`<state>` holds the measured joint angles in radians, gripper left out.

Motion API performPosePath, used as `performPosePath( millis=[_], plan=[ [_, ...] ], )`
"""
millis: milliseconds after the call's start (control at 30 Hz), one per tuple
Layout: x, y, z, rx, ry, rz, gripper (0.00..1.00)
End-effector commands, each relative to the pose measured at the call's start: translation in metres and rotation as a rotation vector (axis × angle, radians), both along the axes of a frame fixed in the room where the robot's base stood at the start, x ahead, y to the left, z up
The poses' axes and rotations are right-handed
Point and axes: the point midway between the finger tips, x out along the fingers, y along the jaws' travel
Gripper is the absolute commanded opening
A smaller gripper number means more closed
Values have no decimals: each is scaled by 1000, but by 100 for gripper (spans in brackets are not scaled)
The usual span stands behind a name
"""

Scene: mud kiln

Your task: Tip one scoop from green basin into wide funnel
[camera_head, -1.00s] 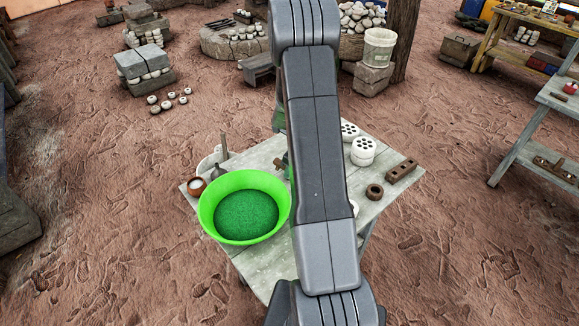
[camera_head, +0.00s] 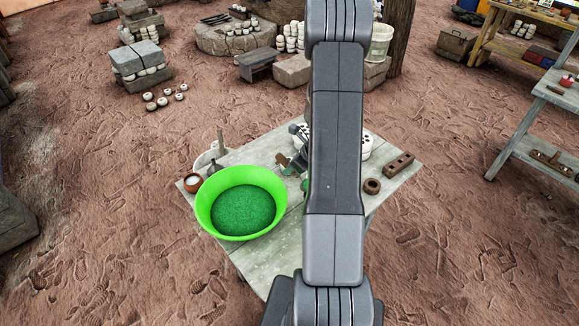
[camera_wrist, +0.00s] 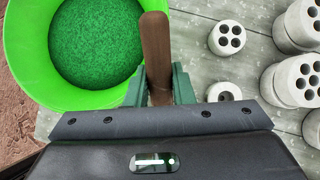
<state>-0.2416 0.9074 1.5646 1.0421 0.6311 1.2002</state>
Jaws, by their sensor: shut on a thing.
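The green basin (camera_head: 208,222) stands on the left part of the table, with dark green granules (camera_head: 242,208) in it. It also shows at the upper left in the wrist view (camera_wrist: 25,50). My gripper (camera_wrist: 159,88) is shut on an upright-looking brown wooden handle (camera_wrist: 156,50), right of the basin's rim. The far end of this handle's tool is hidden, so I cannot see a scoop bowl or its load. In the head view my gripper (camera_head: 300,166) is partly behind my arm. A small grey funnel-like shape (camera_head: 212,166) stands behind the basin; I cannot tell if it is the wide funnel.
White perforated cylinders (camera_wrist: 227,38) stand right of the handle. A brown ring (camera_head: 372,186) and a brown perforated block (camera_head: 398,165) lie on the table's right side. A small brown cup (camera_head: 193,183) stands left of the basin. The table's front (camera_head: 275,250) is bare.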

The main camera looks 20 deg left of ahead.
Motion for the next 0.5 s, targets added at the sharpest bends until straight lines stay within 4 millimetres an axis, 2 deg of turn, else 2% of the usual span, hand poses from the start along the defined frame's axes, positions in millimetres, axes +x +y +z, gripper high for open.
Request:
performPosePath(
  millis=[500],
  plan=[
    [-1,-6,1,87,-23,1,3]
  ],
)
